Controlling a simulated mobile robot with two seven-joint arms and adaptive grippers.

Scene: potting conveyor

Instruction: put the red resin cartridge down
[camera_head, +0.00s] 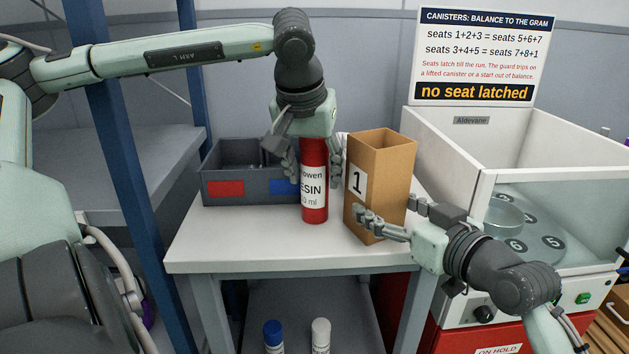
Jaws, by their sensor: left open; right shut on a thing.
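The red resin cartridge (315,214), with a white label, stands upright on the white table (240,240), in front of the grey bin. My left gripper (313,168) comes down from above, with its open fingers on either side of the cartridge's upper part. The cartridge's top is hidden under the gripper. My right gripper (386,208) is shut on a tall, open-topped brown box (368,170) marked 1, just right of the cartridge. The box leans slightly; I cannot tell whether its base touches the table.
A grey bin (228,168) with a red and a blue label stands at the table's back left. A machine (560,172) with numbered seats is on the right, under a "no seat latched" sign (474,55). Blue-capped (273,335) and white-capped (320,335) containers are below. The table's front left is clear.

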